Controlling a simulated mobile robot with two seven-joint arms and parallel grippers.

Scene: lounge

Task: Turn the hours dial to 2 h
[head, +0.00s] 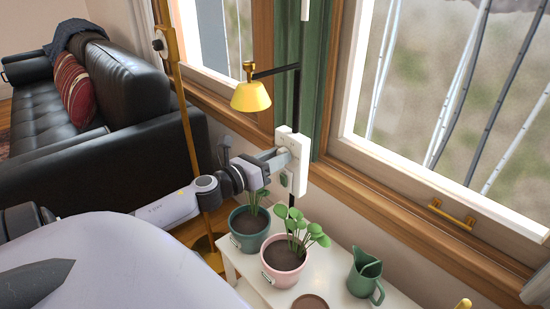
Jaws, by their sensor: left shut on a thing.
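A narrow white control panel (297,174) stands upright beside the window, in line with a black vertical rod. My left gripper (277,158) reaches in from the left and meets the front of the panel at its upper part. Its fingers are shut on what appears to be the hours dial, which they hide. The dial's marks and setting cannot be read. My right gripper is not in view.
A yellow lamp (251,97) hangs above the gripper. A teal plant pot (250,224), a pink plant pot (283,262) and a green jug (364,275) stand on a white table (335,270) below. A black sofa (130,85) is at left, windows at right.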

